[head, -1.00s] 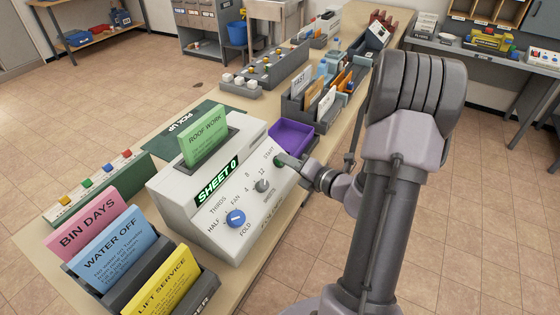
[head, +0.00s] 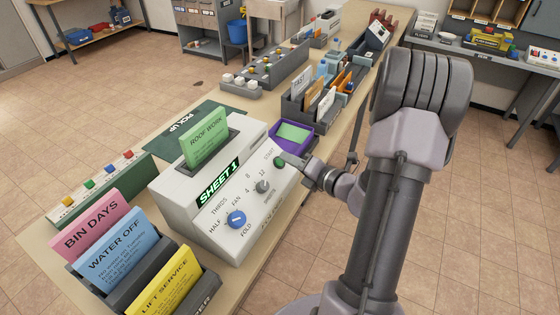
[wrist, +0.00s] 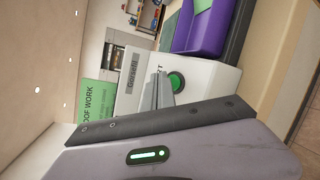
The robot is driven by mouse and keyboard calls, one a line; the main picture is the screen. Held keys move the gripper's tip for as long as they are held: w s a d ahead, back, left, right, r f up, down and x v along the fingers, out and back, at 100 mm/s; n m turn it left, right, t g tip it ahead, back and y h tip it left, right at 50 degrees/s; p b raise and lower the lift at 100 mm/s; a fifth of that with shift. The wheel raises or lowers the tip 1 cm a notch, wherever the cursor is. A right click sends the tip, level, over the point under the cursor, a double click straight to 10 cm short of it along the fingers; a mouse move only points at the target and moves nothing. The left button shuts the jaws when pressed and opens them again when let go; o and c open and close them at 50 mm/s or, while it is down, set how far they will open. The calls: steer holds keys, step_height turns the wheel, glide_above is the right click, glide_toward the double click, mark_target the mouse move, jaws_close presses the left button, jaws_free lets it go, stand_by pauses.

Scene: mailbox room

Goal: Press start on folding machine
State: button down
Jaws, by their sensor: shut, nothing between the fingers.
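The folding machine (head: 180,218) is a white box on the bench with a sloped panel. Its display (head: 219,183) reads SHEET 1. A green ROOF WORK sheet (head: 206,139) stands in its top slot. The green start button (head: 279,162) is at the panel's upper right and also shows in the wrist view (wrist: 177,82). A blue fold knob (head: 237,219) and a grey sheets knob (head: 263,186) sit lower. A purple tray (head: 303,147) beside the machine holds a green sheet (head: 293,132). My gripper (wrist: 161,92) is shut and empty, its tips close beside the button; contact is unclear.
Pink, blue and yellow notices stand in a dark holder (head: 110,283) at the front left. A panel with coloured buttons (head: 100,187) lies left of the machine. A dark sorter with envelopes (head: 309,113) stands behind the purple tray. Floor right of the bench is clear.

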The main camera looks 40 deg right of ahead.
steer(key=s+r+p, duration=0.1)
steer(key=r+p, duration=0.1)
steer(key=s+d+r+p, duration=0.1)
steer(key=r+p, duration=0.1)
steer(key=shift+s, duration=0.3)
stand_by(0.5)
